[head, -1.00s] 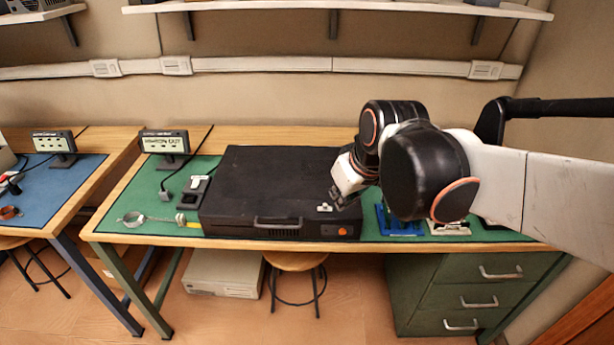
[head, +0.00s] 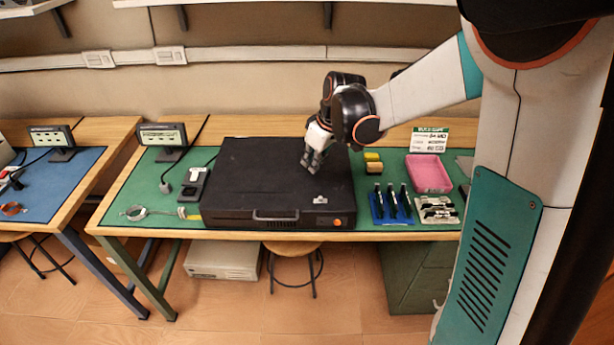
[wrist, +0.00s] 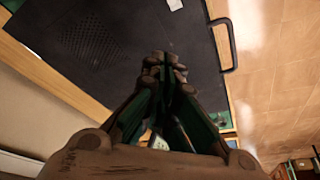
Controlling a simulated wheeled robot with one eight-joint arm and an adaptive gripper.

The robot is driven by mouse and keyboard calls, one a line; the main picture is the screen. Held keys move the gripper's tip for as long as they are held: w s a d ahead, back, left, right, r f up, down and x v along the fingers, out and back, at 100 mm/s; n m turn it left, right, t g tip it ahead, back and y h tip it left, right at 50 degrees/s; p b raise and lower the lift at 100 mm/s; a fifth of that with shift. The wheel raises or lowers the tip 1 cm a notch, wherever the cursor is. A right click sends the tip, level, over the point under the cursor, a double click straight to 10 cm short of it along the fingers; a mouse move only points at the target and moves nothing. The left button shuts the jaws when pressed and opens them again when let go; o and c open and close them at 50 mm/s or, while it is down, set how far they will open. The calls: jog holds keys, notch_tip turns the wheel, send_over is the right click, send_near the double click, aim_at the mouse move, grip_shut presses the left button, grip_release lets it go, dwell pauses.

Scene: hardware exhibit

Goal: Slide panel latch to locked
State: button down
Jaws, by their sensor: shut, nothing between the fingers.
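A black case (head: 250,180) lies flat on the green bench mat, with a carry handle (head: 276,216) on its front face. The latch (head: 320,199) is a small light-coloured piece on the case's top panel, near the front right. Its slide position is too small to read. My gripper (head: 311,166) is shut and empty above the right part of the case, behind the latch and apart from it. In the wrist view its closed fingers (wrist: 168,62) point over the case (wrist: 140,35), with the handle (wrist: 231,45) at the right. An orange button (head: 338,222) sits on the front face.
Right of the case are a blue rack (head: 390,213) with dark tools, a pale tray (head: 437,209) of parts, a pink tray (head: 429,172) and yellow blocks (head: 373,162). A ring clamp (head: 137,212) and a small display (head: 163,138) are on the left. A stool (head: 291,248) stands below.

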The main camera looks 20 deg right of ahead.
aim_at(320, 199)
jog(key=shift+f, duration=0.1)
dwell(0.3)
jog(key=b+x, duration=0.3)
jog(key=x, duration=0.7)
jog(key=shift+w+b, duration=0.1)
jog(key=shift+b, duration=0.2)
jog(key=shift+s+d+f, duration=0.1)
jog(key=shift+s+d, duration=0.05)
jog(key=shift+s, duration=0.1)
jog(key=shift+s+d+b, duration=0.3)
jog(key=shift+s+d, duration=0.15)
jog(key=shift+s, duration=0.3)
jog(key=shift+s+d+b, duration=0.3)
jog(key=shift+s+d, duration=0.15)
jog(key=shift+s, duration=0.3)
jog(key=shift+d, duration=0.1)
jog(key=shift+s+d, duration=0.2)
jog(key=shift+d, duration=0.4)
jog(key=shift+s+d, duration=0.15)
jog(key=shift+d, duration=0.45)
jog(key=shift+a, duration=0.1)
